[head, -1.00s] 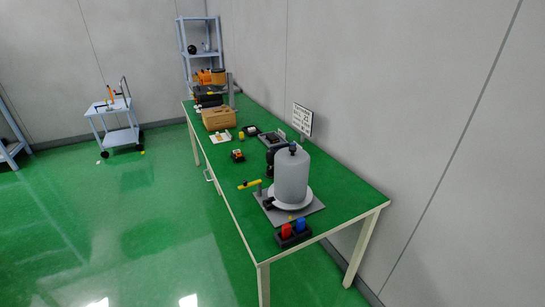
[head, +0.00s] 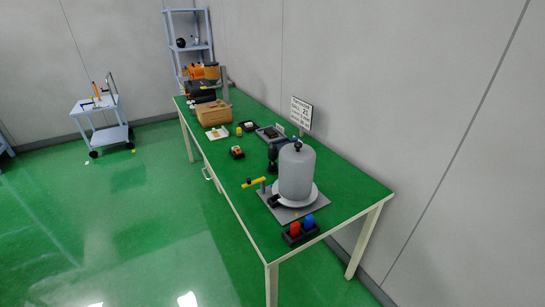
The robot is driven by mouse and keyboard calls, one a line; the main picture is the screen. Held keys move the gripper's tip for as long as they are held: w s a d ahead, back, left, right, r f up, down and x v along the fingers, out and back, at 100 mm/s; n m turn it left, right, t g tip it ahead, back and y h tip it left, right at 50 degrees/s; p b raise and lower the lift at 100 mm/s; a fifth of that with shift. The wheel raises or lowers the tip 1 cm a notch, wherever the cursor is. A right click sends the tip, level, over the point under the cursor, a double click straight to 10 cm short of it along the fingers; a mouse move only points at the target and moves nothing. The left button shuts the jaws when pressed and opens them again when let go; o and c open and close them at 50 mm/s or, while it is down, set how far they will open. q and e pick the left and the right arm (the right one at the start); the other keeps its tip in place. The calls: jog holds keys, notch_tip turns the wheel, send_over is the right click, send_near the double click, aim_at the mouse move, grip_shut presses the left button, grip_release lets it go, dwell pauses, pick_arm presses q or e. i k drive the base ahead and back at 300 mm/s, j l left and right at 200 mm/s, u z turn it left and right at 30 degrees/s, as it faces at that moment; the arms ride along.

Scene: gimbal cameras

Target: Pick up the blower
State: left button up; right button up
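No object can be told for certain as the blower at this size. A red and a blue piece (head: 294,228) stand in a small black holder (head: 301,238) at the near end of the green table. Behind them a large grey cylinder (head: 297,173) stands upright on a grey plate (head: 319,203). A small dark upright object (head: 272,157) is left of the cylinder and partly hidden by it. A round black object (head: 181,43) lies on the shelf rack at the back. Neither of my grippers is in view.
The long green table (head: 348,190) runs along the grey wall. It bears a brown box (head: 213,113), a yellow bar (head: 254,182), a sign (head: 301,112) and small items. A cart (head: 101,117) stands at the left. The floor (head: 110,215) left of the table is open.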

aim_at(272, 151)
jog(key=i+j+z, duration=0.2)
jog(key=j+z, duration=0.25)
jog(key=j, duration=0.4)
jog(key=j+z, duration=0.45)
jog(key=j, duration=0.35)
